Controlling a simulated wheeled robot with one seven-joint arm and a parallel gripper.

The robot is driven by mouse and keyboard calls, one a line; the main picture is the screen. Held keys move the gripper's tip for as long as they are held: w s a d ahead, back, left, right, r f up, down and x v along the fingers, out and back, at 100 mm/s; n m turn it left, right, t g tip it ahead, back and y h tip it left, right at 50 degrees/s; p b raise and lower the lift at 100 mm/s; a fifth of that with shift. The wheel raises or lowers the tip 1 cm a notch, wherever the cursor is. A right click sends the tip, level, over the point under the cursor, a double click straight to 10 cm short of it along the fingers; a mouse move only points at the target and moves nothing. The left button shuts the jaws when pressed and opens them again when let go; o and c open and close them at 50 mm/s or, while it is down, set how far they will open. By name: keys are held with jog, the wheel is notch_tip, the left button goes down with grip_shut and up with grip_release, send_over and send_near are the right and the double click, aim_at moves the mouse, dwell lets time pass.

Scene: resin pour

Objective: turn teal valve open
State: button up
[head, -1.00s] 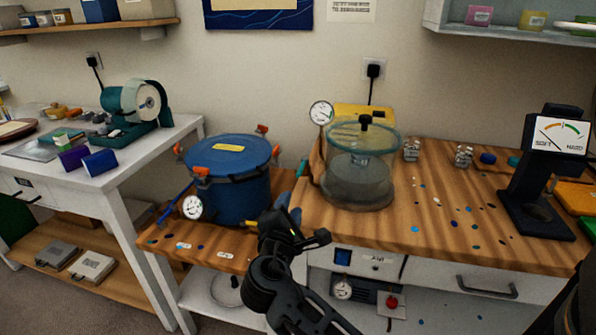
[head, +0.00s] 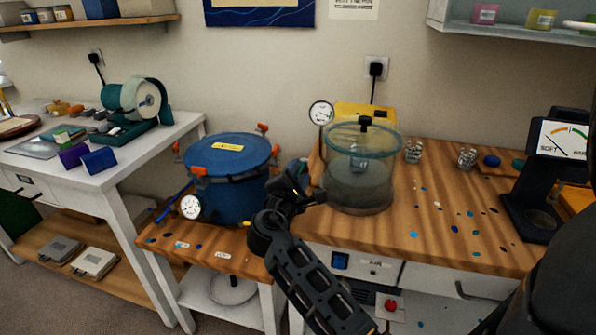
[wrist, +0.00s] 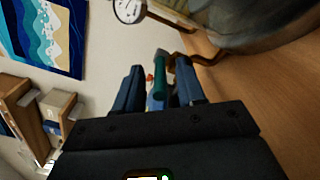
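The teal valve handle (wrist: 161,76) shows in the wrist view as a short upright bar beside a copper-coloured pipe (wrist: 205,57). My gripper (wrist: 159,88) is open, with one dark finger on each side of the handle. The handle looks nearer the right finger, and I cannot tell whether either finger touches it. In the head view my gripper (head: 300,182) is between the blue pressure pot (head: 228,185) and the glass vacuum chamber (head: 360,180). There the valve is mostly hidden behind my gripper.
A pressure gauge (head: 321,113) stands left of the chamber and also shows in the wrist view (wrist: 129,8). The wooden bench top (head: 430,235) holds small jars and scattered drops. A hardness tester (head: 545,175) stands at right. A grinder (head: 137,105) is on the left table.

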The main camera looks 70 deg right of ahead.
jog(key=shift+d, duration=0.3)
grip_shut()
dwell(0.6)
